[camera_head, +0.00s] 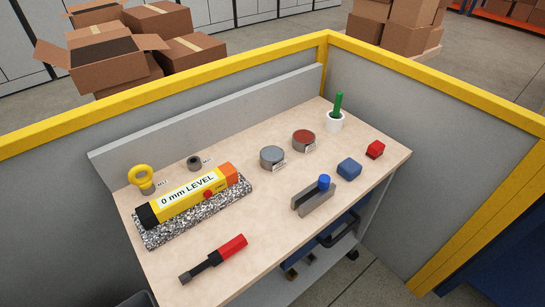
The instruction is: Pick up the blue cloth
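A small blue item with rounded edges (349,168) lies on the right part of the workbench top. It looks like a folded blue cloth, though its fabric cannot be made out at this size. Nothing covers it, and it stands apart from its neighbours. My gripper is not in this view.
A grey bracket (315,197) with a blue knob (324,182) stands just left of it, and a red block (375,149) to the right.

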